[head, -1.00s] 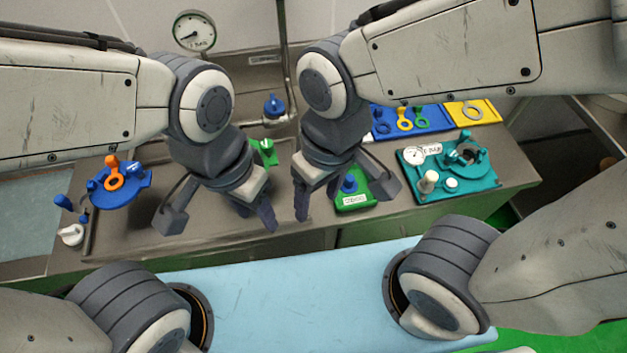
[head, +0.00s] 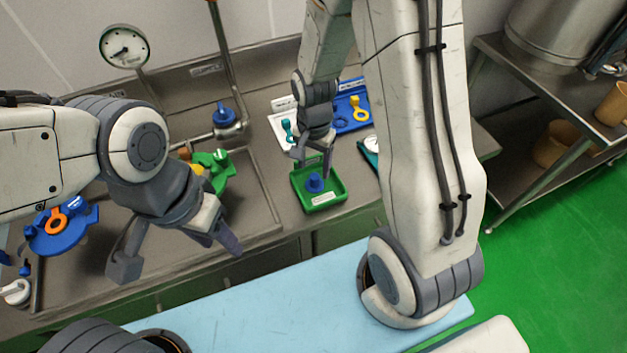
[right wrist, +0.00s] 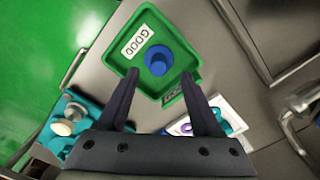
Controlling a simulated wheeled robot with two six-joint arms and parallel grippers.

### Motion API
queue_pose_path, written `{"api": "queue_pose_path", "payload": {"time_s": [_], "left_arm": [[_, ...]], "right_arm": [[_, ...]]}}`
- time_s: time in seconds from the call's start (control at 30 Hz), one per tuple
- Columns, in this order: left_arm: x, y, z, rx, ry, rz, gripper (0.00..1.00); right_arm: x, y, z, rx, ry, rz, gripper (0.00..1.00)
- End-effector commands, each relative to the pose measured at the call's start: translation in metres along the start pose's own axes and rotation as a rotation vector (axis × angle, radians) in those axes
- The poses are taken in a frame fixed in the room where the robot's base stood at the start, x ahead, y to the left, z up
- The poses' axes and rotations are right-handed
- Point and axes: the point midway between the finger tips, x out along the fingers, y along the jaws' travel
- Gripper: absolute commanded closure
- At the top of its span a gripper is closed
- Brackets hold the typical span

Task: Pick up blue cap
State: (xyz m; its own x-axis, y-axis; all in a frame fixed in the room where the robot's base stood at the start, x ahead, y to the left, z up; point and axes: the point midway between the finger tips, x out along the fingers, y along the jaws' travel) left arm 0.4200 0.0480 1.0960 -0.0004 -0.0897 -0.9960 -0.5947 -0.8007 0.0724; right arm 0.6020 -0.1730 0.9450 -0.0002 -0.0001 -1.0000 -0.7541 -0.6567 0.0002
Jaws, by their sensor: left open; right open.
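The blue cap (head: 314,183) sits in the green tray (head: 333,195) on the counter, to the right of the sink. In the right wrist view the blue cap (right wrist: 159,60) stands in the green tray (right wrist: 148,22) beside a "GOOD" label, between and beyond my fingertips. My right gripper (head: 313,165) is open above the tray, pointing down; it also shows open in the right wrist view (right wrist: 160,78), with nothing between its fingers. My left gripper (head: 180,262) is open and empty over the front of the sink.
A blue tray (head: 352,122) with coloured parts lies behind the green tray. A blue valve handle (head: 224,114) is on the pipe at the back. A green part (head: 212,170) and a blue part with an orange ring (head: 62,228) are at the sink.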

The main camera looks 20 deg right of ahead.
Motion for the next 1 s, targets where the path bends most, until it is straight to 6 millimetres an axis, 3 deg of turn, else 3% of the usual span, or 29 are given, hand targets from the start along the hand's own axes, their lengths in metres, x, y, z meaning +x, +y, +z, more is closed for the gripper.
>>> {"api": "queue_pose_path", "payload": {"time_s": [0.4,0.7,0.73,0.8,0.9,1.0], "left_arm": [[-0.009,0.001,-0.001,0.0,0.0,0.0,0.5],[-0.009,0.001,-0.001,0.0,0.0,0.0,0.5],[-0.009,0.001,-0.001,0.0,0.0,0.0,0.5],[-0.009,0.001,-0.001,0.0,0.0,0.0,0.5],[-0.009,0.001,-0.001,0.0,0.0,0.0,0.5],[-0.009,0.001,-0.001,0.0,0.0,0.0,0.5]], "right_arm": [[0.048,0.003,-0.002,-0.002,-0.002,0.002,0.34],[0.052,0.002,-0.002,-0.003,0.0,-0.001,0.34],[0.052,0.002,-0.002,-0.003,0.0,-0.001,0.42],[0.052,0.002,-0.002,-0.003,0.0,-0.001,0.68],[0.052,0.002,-0.002,-0.003,0.0,-0.001,1.0],[0.052,0.002,-0.002,-0.003,0.0,-0.001,1.0]]}}
